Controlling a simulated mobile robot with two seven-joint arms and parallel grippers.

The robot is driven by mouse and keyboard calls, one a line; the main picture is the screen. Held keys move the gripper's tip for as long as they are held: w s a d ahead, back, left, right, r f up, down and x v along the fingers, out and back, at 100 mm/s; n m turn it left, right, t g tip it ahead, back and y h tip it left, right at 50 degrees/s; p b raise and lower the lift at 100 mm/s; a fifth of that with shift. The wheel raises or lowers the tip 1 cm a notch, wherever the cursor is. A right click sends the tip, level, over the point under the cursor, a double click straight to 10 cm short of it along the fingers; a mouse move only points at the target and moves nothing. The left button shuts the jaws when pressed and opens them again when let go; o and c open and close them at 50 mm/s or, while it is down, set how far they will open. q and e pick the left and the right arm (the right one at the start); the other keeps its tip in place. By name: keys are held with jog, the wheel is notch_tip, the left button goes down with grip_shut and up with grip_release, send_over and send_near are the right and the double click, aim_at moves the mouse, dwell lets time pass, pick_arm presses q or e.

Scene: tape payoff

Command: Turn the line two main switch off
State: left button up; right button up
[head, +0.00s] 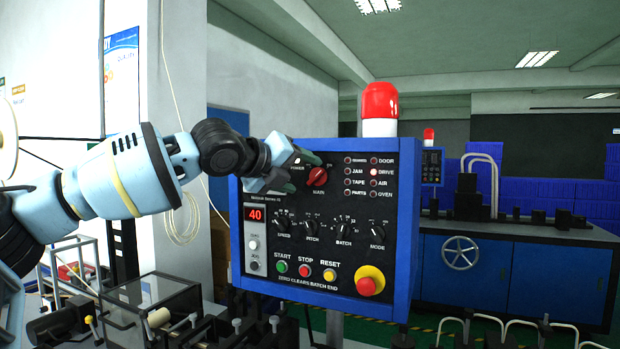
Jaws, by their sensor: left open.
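I cannot tell whether a finger touches the knob. The gripper hides the panel's upper left corner and part of the dial's markings. No line number is readable. My right gripper is not in view.
Below are a red "40" display (256,214), several black dials, coloured buttons and a red emergency stop (370,281). A red beacon (380,102) tops the panel. Another panel (432,166) stands behind right. Machine parts (160,310) crowd the lower left.

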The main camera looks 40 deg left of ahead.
aim_at(315, 178)
pick_arm(q)
jog(key=shift+x, duration=1.95)
jog(key=shift+r, duration=0.1)
jog(key=c, duration=1)
